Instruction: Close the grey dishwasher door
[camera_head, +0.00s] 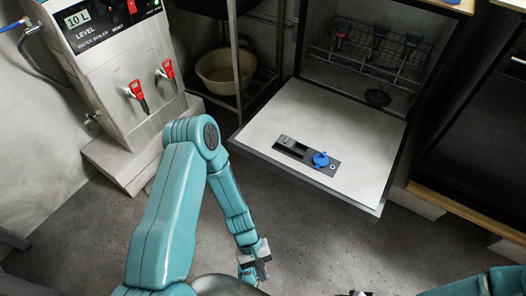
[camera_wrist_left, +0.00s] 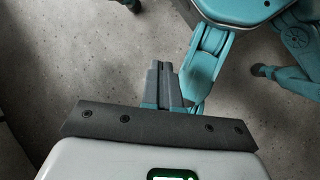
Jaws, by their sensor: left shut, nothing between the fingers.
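The grey dishwasher door (camera_head: 270,138) is folded down open and lies about flat in front of its cavity, in the head view. Its pale inner face is up and carries a dark dispenser panel with a blue cap (camera_head: 320,160). My left gripper (camera_head: 254,268) is below the door's front edge in the picture, apart from it. In the left wrist view its fingers (camera_wrist_left: 165,85) are together with nothing between them. The door does not show in the left wrist view. Only a small dark part of my right gripper (camera_head: 357,293) shows at the bottom edge; its jaws are unclear.
The dishwasher cavity holds a wire rack (camera_head: 365,62) with several dark items. A water boiler (camera_head: 125,75) with red taps stands at the left. A beige bowl (camera_head: 224,70) sits on a shelf beside the door. The grey floor (camera_head: 330,240) before the door is clear.

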